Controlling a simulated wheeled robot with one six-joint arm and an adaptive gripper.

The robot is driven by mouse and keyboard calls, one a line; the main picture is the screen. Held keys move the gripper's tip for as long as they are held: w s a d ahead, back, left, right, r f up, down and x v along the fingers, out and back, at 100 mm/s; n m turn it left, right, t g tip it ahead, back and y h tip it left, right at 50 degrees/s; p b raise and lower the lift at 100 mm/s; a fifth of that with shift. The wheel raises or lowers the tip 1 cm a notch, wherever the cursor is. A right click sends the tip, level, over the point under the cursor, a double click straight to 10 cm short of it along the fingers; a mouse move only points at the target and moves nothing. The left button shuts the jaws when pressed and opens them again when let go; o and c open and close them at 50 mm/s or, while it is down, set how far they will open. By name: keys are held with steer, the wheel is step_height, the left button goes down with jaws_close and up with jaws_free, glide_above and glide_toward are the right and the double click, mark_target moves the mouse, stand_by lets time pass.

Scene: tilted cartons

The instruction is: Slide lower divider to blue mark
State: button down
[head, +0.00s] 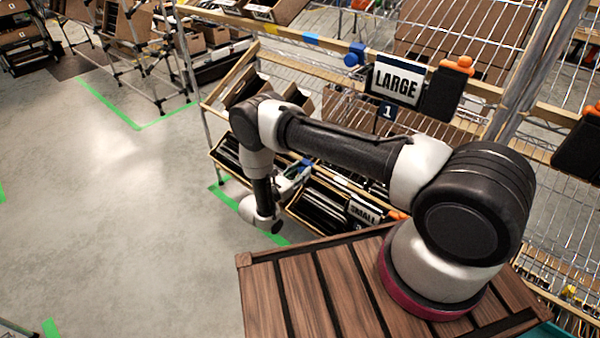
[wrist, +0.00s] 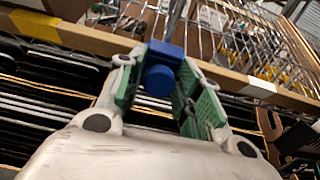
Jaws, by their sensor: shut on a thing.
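The lower divider (wrist: 160,78) is a blue clip with a round knob on the wooden rail (wrist: 85,38) of the lower shelf. My gripper (wrist: 158,88) has its green-padded fingers on either side of the knob and is shut on it. In the head view my gripper (head: 290,183) is beside the lower shelf, partly hidden by my arm. A bit of blue (head: 304,163) shows at its fingertips. No blue mark shows on the lower rail; the part behind the divider and fingers is hidden. A blue mark (head: 311,39) shows on the upper rail.
The lower rail has yellow tape (wrist: 36,26) left of the divider and white tape (wrist: 259,85) right of it. Another blue divider (head: 354,55) is on the upper rail beside the LARGE sign (head: 397,82). Tilted cartons (head: 318,205) hold dark items below. Open floor lies left.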

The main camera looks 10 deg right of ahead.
steer(key=c, duration=1.1)
jaws_free()
steer(key=v, duration=1.2)
